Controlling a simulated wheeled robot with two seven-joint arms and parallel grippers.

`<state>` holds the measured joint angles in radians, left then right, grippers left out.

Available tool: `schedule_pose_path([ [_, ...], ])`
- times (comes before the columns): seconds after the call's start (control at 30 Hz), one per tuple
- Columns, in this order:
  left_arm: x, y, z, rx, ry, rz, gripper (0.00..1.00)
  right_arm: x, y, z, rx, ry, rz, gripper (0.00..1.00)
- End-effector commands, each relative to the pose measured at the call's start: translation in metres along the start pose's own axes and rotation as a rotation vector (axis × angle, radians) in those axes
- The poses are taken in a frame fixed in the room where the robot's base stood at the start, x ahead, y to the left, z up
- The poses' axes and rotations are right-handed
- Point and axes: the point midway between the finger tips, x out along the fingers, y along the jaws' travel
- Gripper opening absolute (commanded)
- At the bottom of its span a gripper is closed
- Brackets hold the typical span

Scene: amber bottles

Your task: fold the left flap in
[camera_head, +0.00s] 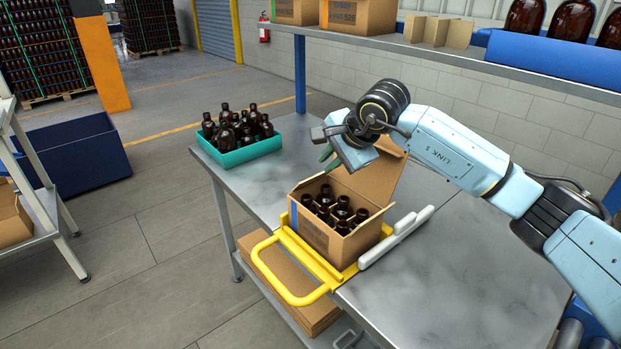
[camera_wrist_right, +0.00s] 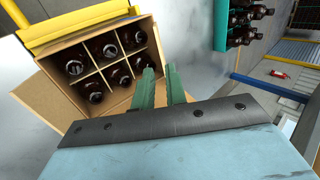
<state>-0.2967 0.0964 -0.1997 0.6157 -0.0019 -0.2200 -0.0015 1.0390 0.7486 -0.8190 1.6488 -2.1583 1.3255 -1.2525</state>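An open cardboard box (camera_head: 313,232) stands on the table, holding several dark bottles in divided cells. It also shows in the wrist view (camera_wrist_right: 88,27). I cannot clearly make out the left flap; the box's left-back edge is partly below my right gripper. That gripper (camera_head: 326,158) is above this edge, its green fingers slightly apart and empty as far as I see; they show beside the box in the wrist view (camera_wrist_right: 161,72). My left gripper is out of view.
A yellow frame (camera_head: 264,274) borders the box's front left, and a pale bar (camera_head: 397,238) lies to its right. A teal crate (camera_head: 243,154) of bottles stands at the table's far left. A shelf (camera_head: 455,61) runs overhead behind. The table's right front is clear.

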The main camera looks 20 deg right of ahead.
Motion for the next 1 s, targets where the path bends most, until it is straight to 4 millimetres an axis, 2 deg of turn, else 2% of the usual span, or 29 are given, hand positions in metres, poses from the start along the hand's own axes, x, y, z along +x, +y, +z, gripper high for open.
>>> schedule_pose_path([
  [0.03, 0.000, -0.001, 0.001, 0.001, -0.001, -0.001, 0.26, 0.013, 0.001, 0.001, 0.002, -0.003, 0.002, 0.13],
  [0.2, 0.001, -0.002, 0.001, 0.001, -0.002, -0.002, 0.26, 0.051, 0.001, 0.002, 0.003, -0.005, 0.002, 0.13],
  [0.4, 0.003, -0.002, 0.002, 0.002, -0.002, -0.003, 0.26, 0.084, 0.000, 0.002, 0.002, -0.004, 0.000, 0.13],
  [0.6, 0.004, -0.003, 0.002, 0.003, -0.002, -0.004, 0.26, 0.099, 0.000, 0.002, 0.001, -0.004, -0.001, 0.13],
  [0.93, 0.004, -0.004, 0.002, 0.003, -0.002, -0.005, 0.26, 0.101, 0.000, 0.002, 0.001, -0.004, -0.002, 0.13],
  [1.0, 0.004, -0.004, 0.002, 0.003, -0.002, -0.005, 0.26, 0.101, 0.000, 0.002, 0.001, -0.004, -0.002, 0.06],
])
